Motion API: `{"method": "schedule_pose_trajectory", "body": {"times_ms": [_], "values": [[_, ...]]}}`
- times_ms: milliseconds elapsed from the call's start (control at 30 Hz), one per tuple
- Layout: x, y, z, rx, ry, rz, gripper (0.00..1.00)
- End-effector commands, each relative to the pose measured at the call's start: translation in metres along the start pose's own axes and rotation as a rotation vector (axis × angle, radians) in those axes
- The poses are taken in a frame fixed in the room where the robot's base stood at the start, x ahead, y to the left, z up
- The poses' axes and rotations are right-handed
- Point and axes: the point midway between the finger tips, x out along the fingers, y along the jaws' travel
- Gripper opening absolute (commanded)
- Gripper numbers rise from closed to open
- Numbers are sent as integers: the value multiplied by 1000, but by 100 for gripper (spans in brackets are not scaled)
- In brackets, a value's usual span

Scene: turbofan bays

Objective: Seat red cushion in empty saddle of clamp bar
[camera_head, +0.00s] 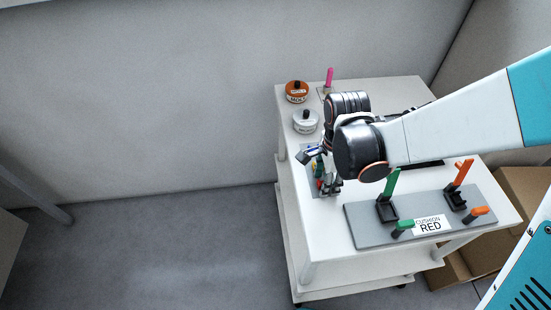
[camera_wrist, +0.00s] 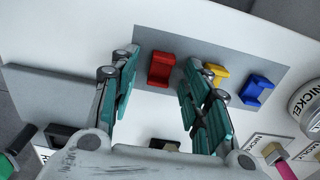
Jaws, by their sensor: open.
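The red cushion (camera_wrist: 161,69), a small notched block, sits on a grey mat (camera_wrist: 235,63) in the wrist view. My gripper (camera_wrist: 160,66) is open, its two teal-padded fingers on either side of the red cushion in the picture; I cannot tell whether they touch it. In the head view my gripper (camera_head: 328,187) hides most of the cushions.
A yellow cushion (camera_wrist: 217,72) and a blue cushion (camera_wrist: 257,90) stand beside the red one, the yellow close to my right-hand finger. An orange-topped tin (camera_head: 297,92), a silver tin (camera_head: 306,123) and a pink post (camera_head: 329,78) stand at the back left.

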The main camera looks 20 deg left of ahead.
Motion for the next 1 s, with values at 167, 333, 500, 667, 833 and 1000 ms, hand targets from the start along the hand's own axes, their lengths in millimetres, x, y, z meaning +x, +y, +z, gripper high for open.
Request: {"method": "schedule_pose_trajectory", "body": {"times_ms": [167, 333, 500, 667, 833, 1000], "values": [[0, 0, 1, -1, 0, 0, 43], [0, 0, 0, -1, 0, 0, 13], [0, 0, 0, 0, 0, 0, 7], [0, 0, 0, 0, 0, 0, 5], [-4, 0, -1, 0, 0, 0, 5], [-16, -2, -6, 0, 0, 0, 5]]}}
